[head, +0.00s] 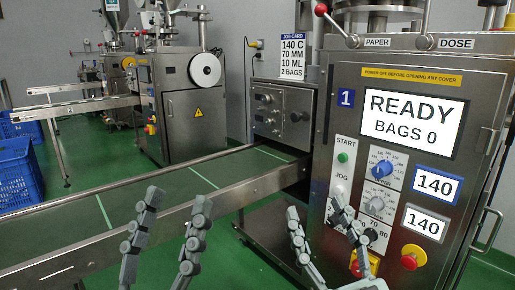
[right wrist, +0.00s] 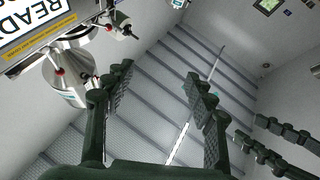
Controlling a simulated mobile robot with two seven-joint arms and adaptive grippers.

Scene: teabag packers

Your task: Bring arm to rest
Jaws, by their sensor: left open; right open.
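My left gripper (head: 175,203) is open and empty in front of the conveyor, its two grey fingers pointing up. My right gripper (head: 314,208) is open and empty in front of the packing machine (head: 460,67), and its fingers hide part of the lower control panel. In the right wrist view my right gripper (right wrist: 160,76) shows its two fingers spread with nothing between them. My left gripper's fingers also show there at the lower right (right wrist: 268,146). The machine's screen (head: 414,117) reads READY, BAGS 0.
A green start button (head: 343,158), a blue dial (head: 389,172) and a red stop button (head: 413,257) are on the panel. Two small displays read 140. The conveyor (head: 150,200) runs left from the machine. A job card (head: 293,57) stands behind. Blue crates (head: 20,177) are at left.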

